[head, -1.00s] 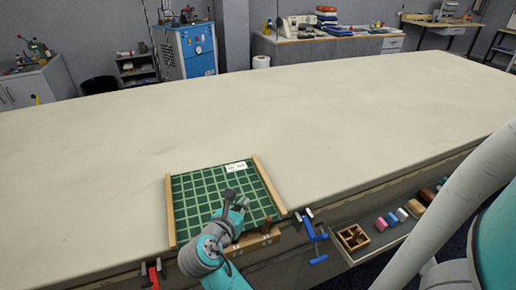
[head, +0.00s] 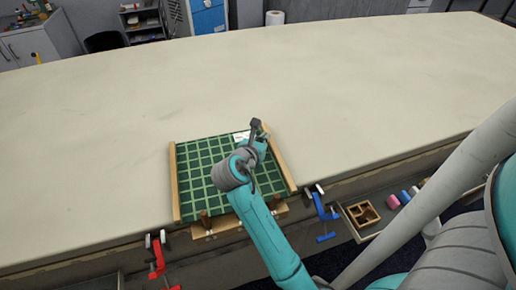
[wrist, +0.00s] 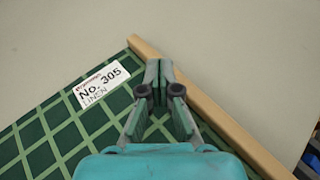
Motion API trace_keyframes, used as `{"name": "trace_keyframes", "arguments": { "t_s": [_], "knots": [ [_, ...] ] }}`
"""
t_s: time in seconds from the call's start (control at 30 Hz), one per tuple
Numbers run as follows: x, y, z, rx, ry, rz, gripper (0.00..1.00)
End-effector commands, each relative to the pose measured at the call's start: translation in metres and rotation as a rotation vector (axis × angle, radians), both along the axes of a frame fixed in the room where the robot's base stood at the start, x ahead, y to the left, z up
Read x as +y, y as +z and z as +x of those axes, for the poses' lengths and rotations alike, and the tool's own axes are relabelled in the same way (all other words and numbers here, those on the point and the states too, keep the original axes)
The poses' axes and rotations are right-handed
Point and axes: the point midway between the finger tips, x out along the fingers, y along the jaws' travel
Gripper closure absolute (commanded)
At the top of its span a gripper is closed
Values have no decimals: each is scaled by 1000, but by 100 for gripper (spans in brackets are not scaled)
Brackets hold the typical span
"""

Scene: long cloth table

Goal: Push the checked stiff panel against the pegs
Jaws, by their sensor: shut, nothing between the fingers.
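The green checked panel (head: 200,165) lies on the table between two wooden rails, with a white label (head: 241,137) by its far edge. In the wrist view the panel (wrist: 55,130) shows its label (wrist: 101,85), reading No. 305 LINEN. Two brown pegs, one at left (head: 206,219) and one at right (head: 274,201), stand at the near side; I cannot tell whether the panel touches them. My gripper (wrist: 158,66) is shut and empty near the panel's far right corner, beside the right rail (wrist: 200,98). Contact is unclear. My arm hides part of the panel in the head view.
The left rail (head: 174,185) and right rail (head: 279,163) flank the panel. A red clamp (head: 158,262) and a blue clamp (head: 322,212) sit on the table's front edge. A wooden divided box (head: 362,212) is at lower right. The cloth beyond the panel is clear.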

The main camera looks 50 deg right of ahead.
Motion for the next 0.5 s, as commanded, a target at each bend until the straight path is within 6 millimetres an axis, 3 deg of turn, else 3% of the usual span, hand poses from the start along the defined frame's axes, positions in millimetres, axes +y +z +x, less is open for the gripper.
{"name": "trace_keyframes", "arguments": {
  "t_s": [0.2, 0.5],
  "knots": [
    [-32, 0, 7, 0, -3, 0, 100],
    [-30, -18, 7, 3, 0, 3, 100]
  ]
}}
